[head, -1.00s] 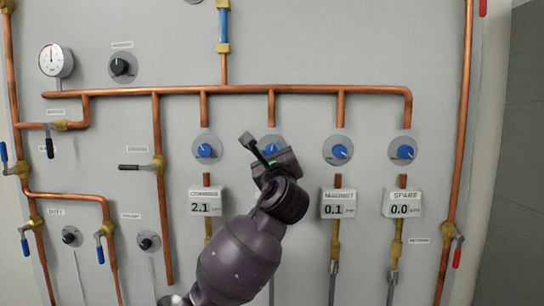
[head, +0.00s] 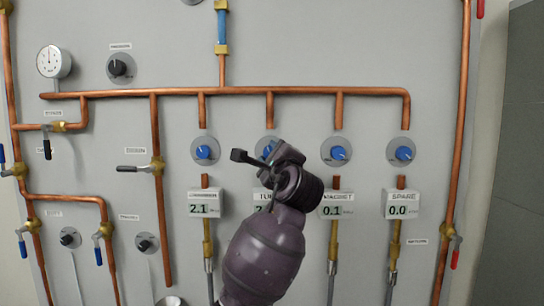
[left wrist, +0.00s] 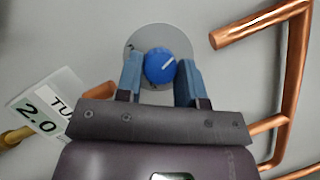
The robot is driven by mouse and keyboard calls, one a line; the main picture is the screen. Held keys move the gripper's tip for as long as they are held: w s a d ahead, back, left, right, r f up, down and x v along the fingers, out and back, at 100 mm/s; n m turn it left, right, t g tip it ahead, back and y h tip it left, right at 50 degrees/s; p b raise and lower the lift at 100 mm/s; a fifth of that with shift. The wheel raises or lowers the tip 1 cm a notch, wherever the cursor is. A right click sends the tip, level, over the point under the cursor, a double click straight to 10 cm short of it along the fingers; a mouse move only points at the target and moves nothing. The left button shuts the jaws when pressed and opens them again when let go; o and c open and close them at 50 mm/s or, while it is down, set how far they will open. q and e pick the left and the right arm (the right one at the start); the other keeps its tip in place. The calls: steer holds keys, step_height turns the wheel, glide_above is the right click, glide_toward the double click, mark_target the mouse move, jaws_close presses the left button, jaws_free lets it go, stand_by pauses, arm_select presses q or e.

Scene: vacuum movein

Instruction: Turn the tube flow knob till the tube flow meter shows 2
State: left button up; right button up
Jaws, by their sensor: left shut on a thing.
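The tube flow knob (left wrist: 160,67) is blue with a white pointer line, on a round grey plate. In the left wrist view it sits between the two blue-padded fingers of my left gripper (left wrist: 161,80), which is shut on it. In the head view my left gripper (head: 272,160) covers most of this knob. The tube flow meter (left wrist: 40,113) shows 2.0 in the left wrist view, tilted at the left. In the head view my wrist hides most of that meter. My right gripper is not in view.
Similar blue knobs stand to the left (head: 203,152) and right (head: 338,153), above meters reading 2.1 (head: 203,206), 0.1 (head: 337,207) and 0.0 (head: 401,206). A copper pipe (head: 300,91) runs across above the knobs. A copper pipe end (left wrist: 225,38) is near the gripper's right.

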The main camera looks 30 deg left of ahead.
arm_select(q)
steer(key=o, duration=0.9)
steer(key=b+v, duration=0.2)
steer(key=v, duration=0.9)
steer(key=shift+w, duration=0.1)
